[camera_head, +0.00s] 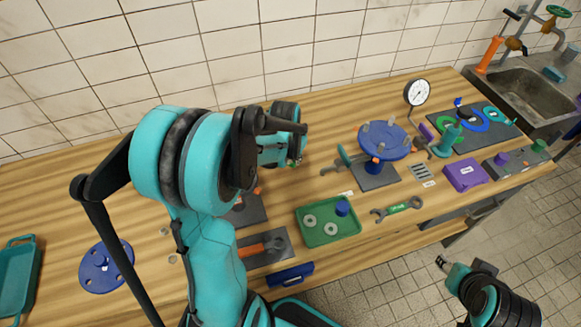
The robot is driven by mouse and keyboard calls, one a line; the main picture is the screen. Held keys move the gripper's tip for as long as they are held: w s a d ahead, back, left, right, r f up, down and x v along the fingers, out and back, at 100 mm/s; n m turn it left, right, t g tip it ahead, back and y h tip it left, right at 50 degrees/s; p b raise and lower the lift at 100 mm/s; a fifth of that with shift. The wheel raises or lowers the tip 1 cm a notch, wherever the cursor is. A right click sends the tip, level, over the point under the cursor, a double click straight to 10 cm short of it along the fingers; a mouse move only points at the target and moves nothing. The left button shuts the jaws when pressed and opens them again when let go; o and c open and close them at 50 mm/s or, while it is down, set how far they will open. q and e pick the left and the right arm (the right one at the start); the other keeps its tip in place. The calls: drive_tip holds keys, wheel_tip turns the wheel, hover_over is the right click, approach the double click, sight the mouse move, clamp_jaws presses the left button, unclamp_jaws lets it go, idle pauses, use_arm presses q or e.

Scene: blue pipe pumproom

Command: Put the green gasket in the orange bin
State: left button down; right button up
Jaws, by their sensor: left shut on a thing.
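My left arm reaches up across the middle of the view. Its gripper (293,161) is above the back of the bench, behind the green tray. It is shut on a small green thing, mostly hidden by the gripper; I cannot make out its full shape. I see no orange bin. My right gripper (443,263) is at the lower right, over the floor beyond the bench's front edge. Its jaws are too small to read.
A green tray (350,232) holds pale rings and a blue piece. A blue wheel-like fixture (384,141), a gauge (417,92) and a purple box (465,175) stand to the right. A teal bin (17,275) is far left. The wooden bench (60,205) has free room at the left.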

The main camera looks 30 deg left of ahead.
sight(291, 166)
use_arm(q)
drive_tip(key=shift+s+a+f, duration=0.1)
drive_tip(key=shift+a+f, duration=0.3)
drive_tip(key=shift+a, duration=0.3)
wheel_tip(291, 166, down, 4)
drive_tip(key=shift+f+b, duration=0.1)
drive_tip(key=shift+b, duration=0.85)
drive_tip(key=c, duration=1.7)
unclamp_jaws()
